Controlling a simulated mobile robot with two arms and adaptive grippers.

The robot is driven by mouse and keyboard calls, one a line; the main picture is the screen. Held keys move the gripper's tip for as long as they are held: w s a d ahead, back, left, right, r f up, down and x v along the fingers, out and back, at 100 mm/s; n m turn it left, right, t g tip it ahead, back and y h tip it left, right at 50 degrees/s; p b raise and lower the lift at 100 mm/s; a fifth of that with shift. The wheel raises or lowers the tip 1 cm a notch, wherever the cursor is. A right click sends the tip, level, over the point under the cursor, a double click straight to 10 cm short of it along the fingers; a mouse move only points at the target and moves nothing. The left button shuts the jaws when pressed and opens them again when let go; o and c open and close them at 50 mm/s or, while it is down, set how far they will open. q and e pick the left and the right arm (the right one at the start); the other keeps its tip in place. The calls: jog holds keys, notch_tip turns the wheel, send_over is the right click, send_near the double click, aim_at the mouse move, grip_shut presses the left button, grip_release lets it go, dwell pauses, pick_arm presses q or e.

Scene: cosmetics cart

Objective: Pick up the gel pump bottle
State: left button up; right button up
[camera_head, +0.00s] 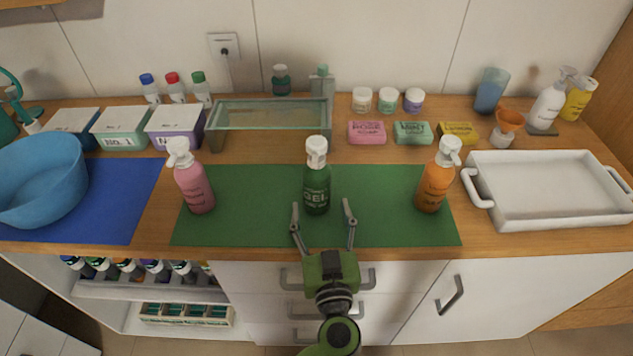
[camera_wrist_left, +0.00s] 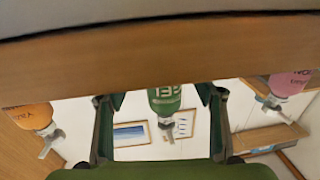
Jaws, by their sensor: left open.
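The gel pump bottle (camera_head: 317,190) is dark green with a white pump head and stands upright on the green mat (camera_head: 250,225), near its middle. My left gripper (camera_head: 322,207) is open at the front of the bottle, with one fingertip to each side of its lower part. No contact shows between fingers and bottle. In the left wrist view, the picture is upside down and the green bottle (camera_wrist_left: 165,98) appears between the two spread fingers of the left gripper (camera_wrist_left: 160,105). My right gripper is not in view.
A pink pump bottle (camera_head: 194,188) stands left on the mat and an orange one (camera_head: 435,186) right, both well apart from the gripper. A glass-topped box (camera_head: 225,135) and soap bars (camera_head: 367,139) stand behind. A white tray (camera_head: 490,215) is at right, a blue basin (camera_head: 45,190) at left.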

aim_at(316, 192)
pick_arm(q)
jog(key=shift+w, duration=0.3)
jog(key=w, duration=0.2)
jog(key=w+a, duration=0.1)
jog(key=w, duration=0.1)
jog(key=shift+w+p, duration=0.1)
jog(key=shift+p, duration=0.2)
jog(key=shift+w, duration=0.45)
jog(key=shift+s, duration=0.1)
jog(key=c, duration=1.5)
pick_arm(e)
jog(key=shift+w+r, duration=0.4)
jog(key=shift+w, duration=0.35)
